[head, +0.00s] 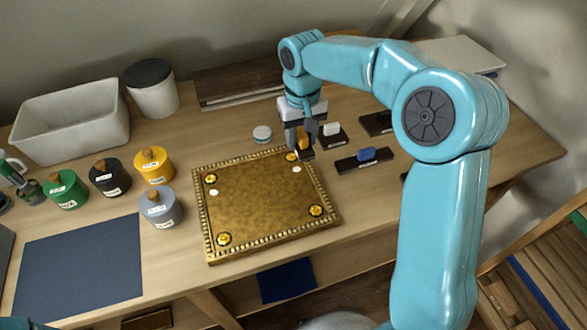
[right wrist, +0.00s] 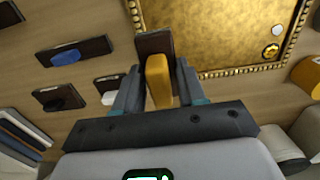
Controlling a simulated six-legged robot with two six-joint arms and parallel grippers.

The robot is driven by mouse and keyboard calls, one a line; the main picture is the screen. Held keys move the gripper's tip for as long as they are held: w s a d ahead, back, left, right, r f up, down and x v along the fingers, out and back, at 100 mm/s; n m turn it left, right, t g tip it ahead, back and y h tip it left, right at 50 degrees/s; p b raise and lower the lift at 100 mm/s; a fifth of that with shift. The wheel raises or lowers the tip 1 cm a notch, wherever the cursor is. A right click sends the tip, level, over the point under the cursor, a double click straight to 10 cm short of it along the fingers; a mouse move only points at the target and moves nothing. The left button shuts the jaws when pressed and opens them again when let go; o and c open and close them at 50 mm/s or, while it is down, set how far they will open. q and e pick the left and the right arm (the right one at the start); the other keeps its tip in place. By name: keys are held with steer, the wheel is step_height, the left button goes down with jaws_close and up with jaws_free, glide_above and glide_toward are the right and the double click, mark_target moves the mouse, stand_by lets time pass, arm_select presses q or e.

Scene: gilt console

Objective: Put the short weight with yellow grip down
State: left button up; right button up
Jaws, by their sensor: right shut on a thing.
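The short weight is a dark block with a yellow grip (head: 303,142). My right gripper (head: 302,136) is shut on the yellow grip (right wrist: 158,78), with a finger on each side. The dark block (right wrist: 154,44) sits beyond the fingers in the right wrist view. It overlaps the corner of the gilt panel (head: 256,205) in both views. I cannot tell whether the block touches the panel or hangs just above it. The panel also shows in the right wrist view (right wrist: 225,28). My left gripper is not in view.
Weights with a white grip (head: 332,129) and a blue grip (head: 367,155) lie right of the gripper. Several labelled pots, including a yellow one (head: 154,165), stand left of the panel. The blue mat (head: 80,265) is bare.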

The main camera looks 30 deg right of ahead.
step_height(320, 180, down, 10)
steer(key=shift+f, duration=0.25)
steer(key=shift+f, duration=0.15)
steer(key=o, duration=1.2)
steer(key=shift+c, duration=0.2)
